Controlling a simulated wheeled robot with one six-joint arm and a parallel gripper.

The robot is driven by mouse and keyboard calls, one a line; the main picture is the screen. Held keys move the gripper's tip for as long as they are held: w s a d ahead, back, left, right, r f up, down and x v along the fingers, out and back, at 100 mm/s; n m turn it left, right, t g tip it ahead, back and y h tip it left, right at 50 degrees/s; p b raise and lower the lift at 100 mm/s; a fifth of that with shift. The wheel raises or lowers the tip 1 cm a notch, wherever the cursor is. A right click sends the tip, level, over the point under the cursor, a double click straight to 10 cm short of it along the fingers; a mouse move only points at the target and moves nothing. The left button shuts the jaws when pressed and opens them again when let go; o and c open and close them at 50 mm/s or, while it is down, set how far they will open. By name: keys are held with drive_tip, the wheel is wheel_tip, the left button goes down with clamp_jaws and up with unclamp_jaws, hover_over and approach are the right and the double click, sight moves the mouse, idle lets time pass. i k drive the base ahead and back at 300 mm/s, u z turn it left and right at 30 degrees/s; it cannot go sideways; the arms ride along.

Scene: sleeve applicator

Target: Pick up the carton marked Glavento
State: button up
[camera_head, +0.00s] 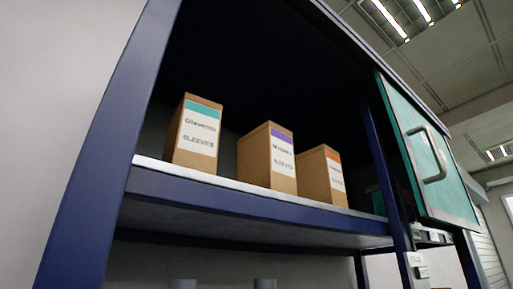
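The Glavento carton (196,137) is a tan box with a white label and a teal band at its top. It stands upright at the left end of the shelf in the head view, and its label also reads SLEEVES. My gripper is not in view.
A carton with a purple band (268,158) and one with an orange band (321,177) stand to its right on the same shelf (250,202). Blue posts (104,150) frame the opening. A teal door with a handle (433,160) is at the right.

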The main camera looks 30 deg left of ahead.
sight(192, 140)
drive_tip(key=u, duration=3.15)
drive_tip(key=k, duration=0.9)
drive_tip(key=z, duration=1.5)
